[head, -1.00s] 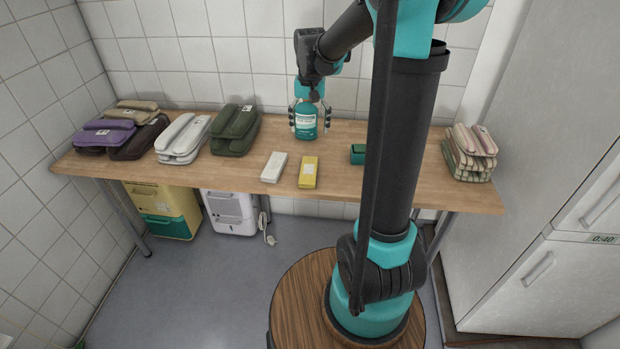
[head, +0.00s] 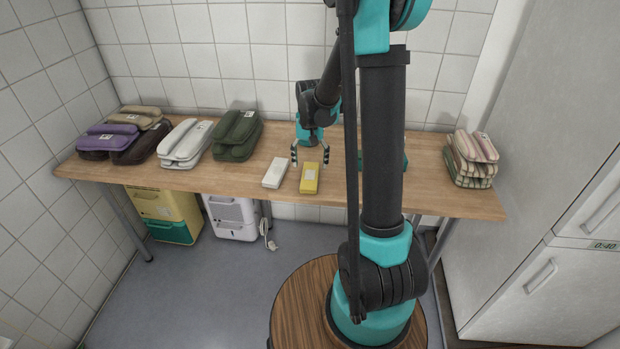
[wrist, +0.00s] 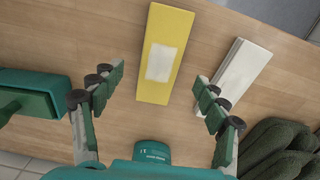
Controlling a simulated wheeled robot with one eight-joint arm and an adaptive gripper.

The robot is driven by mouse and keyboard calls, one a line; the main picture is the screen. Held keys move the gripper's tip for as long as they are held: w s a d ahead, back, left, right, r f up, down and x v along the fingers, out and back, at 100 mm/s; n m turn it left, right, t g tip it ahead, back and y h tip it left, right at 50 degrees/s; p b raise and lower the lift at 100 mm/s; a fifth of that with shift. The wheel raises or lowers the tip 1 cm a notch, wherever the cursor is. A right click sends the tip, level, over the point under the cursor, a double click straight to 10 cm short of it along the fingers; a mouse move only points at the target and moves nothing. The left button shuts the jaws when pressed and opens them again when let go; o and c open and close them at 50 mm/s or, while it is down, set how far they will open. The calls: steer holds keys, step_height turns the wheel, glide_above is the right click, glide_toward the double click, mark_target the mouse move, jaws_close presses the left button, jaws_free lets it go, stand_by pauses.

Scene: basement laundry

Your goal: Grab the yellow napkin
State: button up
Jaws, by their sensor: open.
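The yellow napkin (head: 310,178) is a flat, box-like block with a pale label, lying on the wooden table near its front edge. It also shows at the top centre of the wrist view (wrist: 178,28). My gripper (head: 310,154) is open and empty, just behind the napkin in the head view. In the wrist view my gripper's fingers (wrist: 158,78) are spread on either side of the napkin's near end. I cannot tell how high they are above it. A white block of similar shape (head: 275,171) lies to the napkin's left, apart from it.
A teal item (wrist: 38,92) lies on the other side, mostly hidden by my arm in the head view. Dark green (head: 237,134), white (head: 185,143) and purple (head: 106,137) folded bundles stand left; a striped stack (head: 472,158) stands right. Table (head: 440,196) is bare before the stack.

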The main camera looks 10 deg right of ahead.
mark_target(310, 175)
step_height(310, 175, down, 5)
stand_by(0.3)
steer(key=c, duration=1.3)
steer(key=shift+o, duration=0.2)
